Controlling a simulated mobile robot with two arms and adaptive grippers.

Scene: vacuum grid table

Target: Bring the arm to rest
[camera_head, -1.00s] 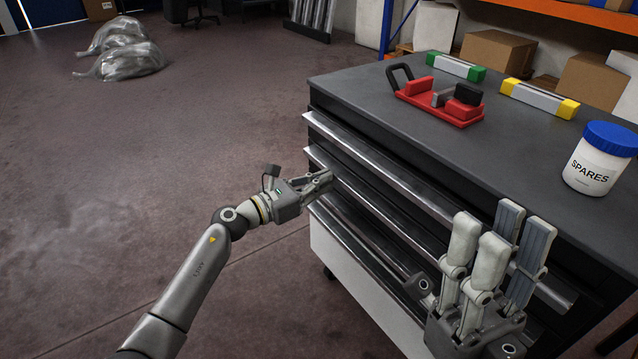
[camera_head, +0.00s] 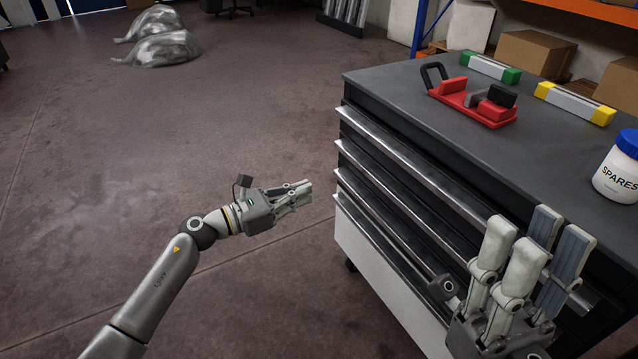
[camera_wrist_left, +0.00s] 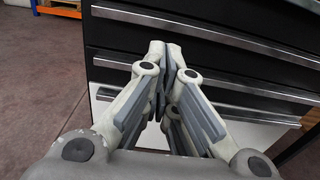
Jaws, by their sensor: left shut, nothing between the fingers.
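My left gripper (camera_head: 307,186) is shut and empty in the head view. It hangs in the air a little to the left of the drawer cabinet (camera_head: 385,88), apart from its handles. In the left wrist view its fingers (camera_wrist_left: 166,75) meet at the tips, with the drawer fronts behind them. My right gripper (camera_head: 535,240) is at the lower right of the head view, in front of the cabinet. Its fingers point up and stand apart in two pairs, with nothing between them.
On the cabinet top are a red tool holder (camera_head: 470,103), a green-ended bar (camera_head: 491,68), a yellow-ended bar (camera_head: 574,104) and a white SPARES jar (camera_head: 615,175) with a blue lid. Long metal drawer handles (camera_head: 410,168) face my left arm.

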